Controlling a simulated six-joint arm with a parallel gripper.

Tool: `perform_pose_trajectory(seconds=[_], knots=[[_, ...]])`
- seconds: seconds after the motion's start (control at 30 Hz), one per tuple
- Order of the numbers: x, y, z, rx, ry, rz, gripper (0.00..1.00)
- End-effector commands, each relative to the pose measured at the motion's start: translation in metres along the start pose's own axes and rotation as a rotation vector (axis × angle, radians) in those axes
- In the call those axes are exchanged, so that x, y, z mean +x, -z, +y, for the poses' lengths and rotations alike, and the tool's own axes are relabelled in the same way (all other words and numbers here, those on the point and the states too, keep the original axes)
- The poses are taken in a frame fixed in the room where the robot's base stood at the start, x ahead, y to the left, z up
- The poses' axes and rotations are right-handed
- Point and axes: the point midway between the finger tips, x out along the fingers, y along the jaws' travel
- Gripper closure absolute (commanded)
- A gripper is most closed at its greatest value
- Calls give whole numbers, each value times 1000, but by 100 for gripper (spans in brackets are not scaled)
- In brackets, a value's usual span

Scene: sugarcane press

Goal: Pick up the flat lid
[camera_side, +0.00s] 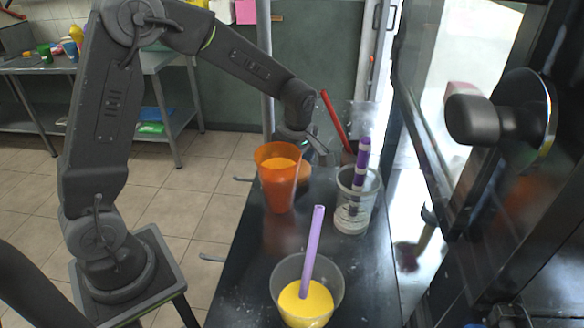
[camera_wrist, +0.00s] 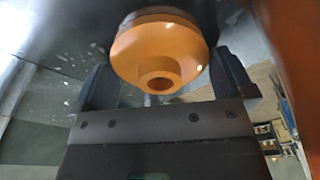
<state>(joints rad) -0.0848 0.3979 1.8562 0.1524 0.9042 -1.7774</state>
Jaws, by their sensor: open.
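An orange round piece with a raised collar and a central hole, apparently the lid (camera_wrist: 160,52), fills the upper middle of the wrist view. My gripper (camera_wrist: 166,72) is open, with one dark finger on each side of this piece. Whether the fingers touch it cannot be told. In the side view, my gripper (camera_side: 308,143) is low over the far part of the dark counter, behind the orange cup. A small orange part, likely the same lid (camera_side: 304,172), shows just right of that cup and is mostly hidden.
An orange cup (camera_side: 277,184) stands close in front of my gripper. A jar with a purple striped stick (camera_side: 354,207) is to the right. A clear cup of yellow juice with a purple straw (camera_side: 305,300) stands nearest. A red stick (camera_side: 334,120) leans behind.

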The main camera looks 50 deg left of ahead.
Motion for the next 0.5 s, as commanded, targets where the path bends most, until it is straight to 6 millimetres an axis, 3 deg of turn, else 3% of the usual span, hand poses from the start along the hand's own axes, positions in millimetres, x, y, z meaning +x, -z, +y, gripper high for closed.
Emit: perform_pose_trajectory(seconds=[0.07,0.37,0.5], knots=[[0,0,0,0,0,0,0],[0,0,0,0,0,0,28],[-1,0,0,0,0,0,28]])
